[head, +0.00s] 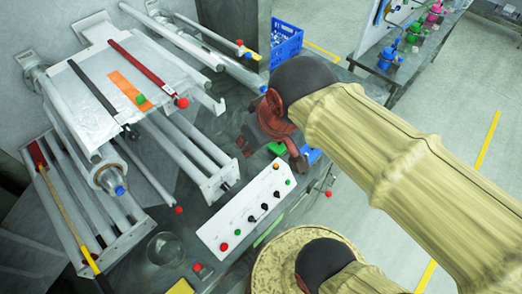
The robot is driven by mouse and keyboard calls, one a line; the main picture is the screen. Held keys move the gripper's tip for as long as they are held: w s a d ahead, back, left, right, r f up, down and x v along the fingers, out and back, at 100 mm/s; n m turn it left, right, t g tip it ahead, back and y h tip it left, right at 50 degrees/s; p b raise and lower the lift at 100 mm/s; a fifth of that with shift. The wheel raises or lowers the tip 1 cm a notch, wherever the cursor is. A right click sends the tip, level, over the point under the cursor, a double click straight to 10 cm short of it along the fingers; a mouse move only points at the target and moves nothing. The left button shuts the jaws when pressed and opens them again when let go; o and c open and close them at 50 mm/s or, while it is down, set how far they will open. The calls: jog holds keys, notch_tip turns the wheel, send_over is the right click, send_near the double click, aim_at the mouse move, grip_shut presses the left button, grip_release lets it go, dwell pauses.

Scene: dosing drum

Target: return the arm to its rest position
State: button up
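My arm, in a yellow fabric sleeve, reaches in from the right edge in the head view. It ends at a black joint with my dark red gripper (271,143) in front of it. The gripper's fingers look spread apart, with nothing seen held between them. It is over the dark bench, just above and right of the white control panel (246,215). The fingertips overlap a green and a blue item in this view, and I cannot tell whether they touch anything.
A roller machine (125,85) fills the left, with rods ending in red knobs. A clear round vessel (166,249) stands on the bench at lower left. A blue crate (285,43) is behind. A side table with coloured apparatus (390,55) stands at upper right. Floor at right is clear.

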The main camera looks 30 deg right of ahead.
jog(key=shift+s+d+f+m, duration=0.15)
jog(key=shift+s+f+m, duration=0.15)
jog(key=shift+s+f, duration=0.25)
jog(key=shift+s+d+f+m, duration=0.15)
jog(key=shift+s+f+m, duration=0.15)
jog(key=shift+s+f, duration=0.25)
jog(key=shift+w+f, duration=0.1)
jog(key=shift+w, duration=0.05)
notch_tip(320, 180, down, 28)
jog(key=b, duration=2.8)
jog(key=shift+f, duration=0.1)
jog(key=shift+c, duration=0.6)
